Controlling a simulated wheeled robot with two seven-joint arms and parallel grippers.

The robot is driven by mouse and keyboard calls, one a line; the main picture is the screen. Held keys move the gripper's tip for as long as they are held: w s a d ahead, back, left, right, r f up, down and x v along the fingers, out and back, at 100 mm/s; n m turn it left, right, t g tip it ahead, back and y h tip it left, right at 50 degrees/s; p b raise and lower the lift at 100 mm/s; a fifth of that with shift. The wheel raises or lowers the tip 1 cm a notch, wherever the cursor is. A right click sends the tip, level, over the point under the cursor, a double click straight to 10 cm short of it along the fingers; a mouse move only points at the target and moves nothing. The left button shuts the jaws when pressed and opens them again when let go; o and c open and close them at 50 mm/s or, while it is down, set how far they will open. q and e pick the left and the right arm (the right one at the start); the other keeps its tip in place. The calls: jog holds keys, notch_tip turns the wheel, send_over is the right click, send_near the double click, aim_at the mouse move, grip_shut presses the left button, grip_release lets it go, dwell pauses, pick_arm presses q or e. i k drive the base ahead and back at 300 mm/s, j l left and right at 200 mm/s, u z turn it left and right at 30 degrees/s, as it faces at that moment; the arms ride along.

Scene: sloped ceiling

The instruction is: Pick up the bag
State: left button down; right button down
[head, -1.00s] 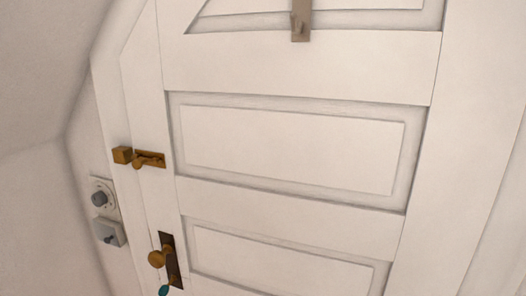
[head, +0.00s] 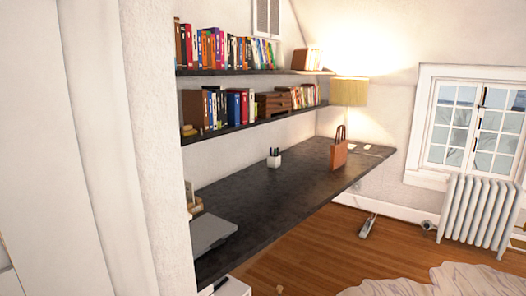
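In the head view, a small brown-orange bag (head: 339,155) with a dark upright handle stands on the far part of a long dark desk (head: 270,200). It is upright, near the desk's front edge and in front of a lamp. Neither of my grippers shows in the view.
A pen cup (head: 273,158) and a grey laptop (head: 211,233) are on the desk. Two book shelves (head: 255,118) hang above it. A lamp (head: 349,92) glows behind the bag. A wall edge (head: 150,150) stands close at left. Wooden floor (head: 310,262) is open beside the desk, with a pale rug (head: 440,283).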

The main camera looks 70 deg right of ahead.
aim_at(339, 150)
jog(key=z, duration=2.95)
jog(key=i+l+z, duration=0.35)
jog(key=i, duration=0.6)
jog(key=i+z, duration=0.35)
jog(key=i, duration=0.65)
